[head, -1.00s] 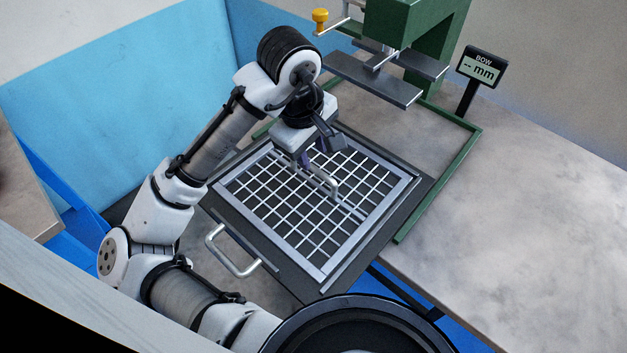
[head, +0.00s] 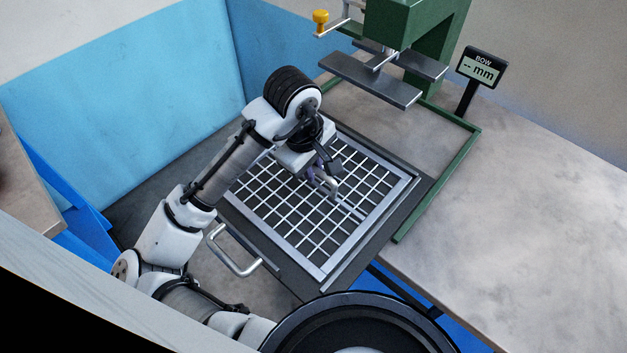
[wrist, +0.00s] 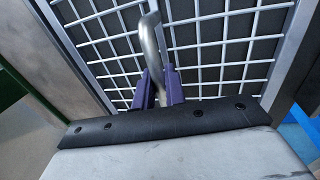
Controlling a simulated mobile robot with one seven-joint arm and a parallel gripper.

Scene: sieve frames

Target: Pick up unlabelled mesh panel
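The mesh panel (head: 286,225) is a light metal grid in a grey frame, with a raised bar handle (head: 334,187) at its middle. No label shows on it. It lies flat in a dark tray (head: 312,284) on the bench. My gripper (head: 322,178) is over the panel's middle, at the handle. In the wrist view the mesh panel (wrist: 212,50) fills the background. The purple fingers of my gripper (wrist: 159,82) stand on either side of the handle (wrist: 152,38), close against it. The handle's lower end is hidden between them.
The dark tray has a silver pull handle (head: 233,255) at its left front. A green press (head: 418,30) with grey plates stands behind, beside a "BOW -- mm" display (head: 482,66). A green bench rail (head: 436,190) runs right of the tray. The bench farther right is clear.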

